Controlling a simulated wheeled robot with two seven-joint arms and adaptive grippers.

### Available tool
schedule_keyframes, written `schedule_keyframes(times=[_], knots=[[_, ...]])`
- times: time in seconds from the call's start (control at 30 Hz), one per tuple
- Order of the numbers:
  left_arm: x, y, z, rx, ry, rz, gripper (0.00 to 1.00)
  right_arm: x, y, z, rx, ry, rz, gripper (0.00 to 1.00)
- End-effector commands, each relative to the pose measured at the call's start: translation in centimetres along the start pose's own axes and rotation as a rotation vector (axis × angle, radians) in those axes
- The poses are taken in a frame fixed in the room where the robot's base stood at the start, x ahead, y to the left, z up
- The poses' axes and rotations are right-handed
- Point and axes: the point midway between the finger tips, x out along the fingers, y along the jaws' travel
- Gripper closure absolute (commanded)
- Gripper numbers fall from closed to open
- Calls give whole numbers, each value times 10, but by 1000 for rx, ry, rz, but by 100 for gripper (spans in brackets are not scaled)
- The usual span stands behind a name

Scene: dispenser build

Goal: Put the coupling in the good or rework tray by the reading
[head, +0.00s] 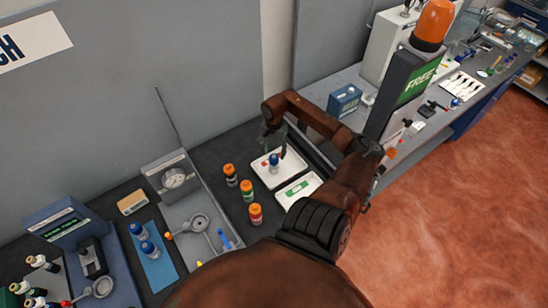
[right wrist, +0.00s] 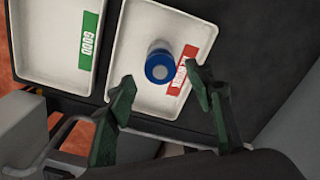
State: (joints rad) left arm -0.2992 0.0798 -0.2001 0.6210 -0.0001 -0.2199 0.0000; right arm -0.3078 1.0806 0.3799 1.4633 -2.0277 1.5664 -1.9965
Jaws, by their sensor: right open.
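The coupling (right wrist: 158,66), a short piece with a blue ring and a pale grey top, stands in the white tray with the red label, the rework tray (right wrist: 143,20). It overlaps the label's edge in the right wrist view; in the head view the coupling (head: 274,158) shows blue. The good tray (right wrist: 50,55), with a green label, lies beside it and holds no part. My right gripper (right wrist: 161,86) is open, its fingers to either side of the coupling and apart from it in the wrist view. In the head view my right gripper (head: 276,145) is over the rework tray (head: 262,178). My left gripper is out of view.
Several orange-capped bottles (head: 247,190) stand left of the trays. Two blue-topped parts (head: 148,249) stand on a blue mat (head: 160,272). A post with a green FREE sign (head: 419,80) rises at the right.

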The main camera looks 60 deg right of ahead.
Motion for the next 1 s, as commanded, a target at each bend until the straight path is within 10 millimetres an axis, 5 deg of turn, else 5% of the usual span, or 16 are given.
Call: schedule_keyframes(times=[0.4,1.0], knots=[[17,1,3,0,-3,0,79,-72,0,0,-2,1,2,52],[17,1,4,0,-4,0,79,-80,0,0,-1,-1,0,52]])
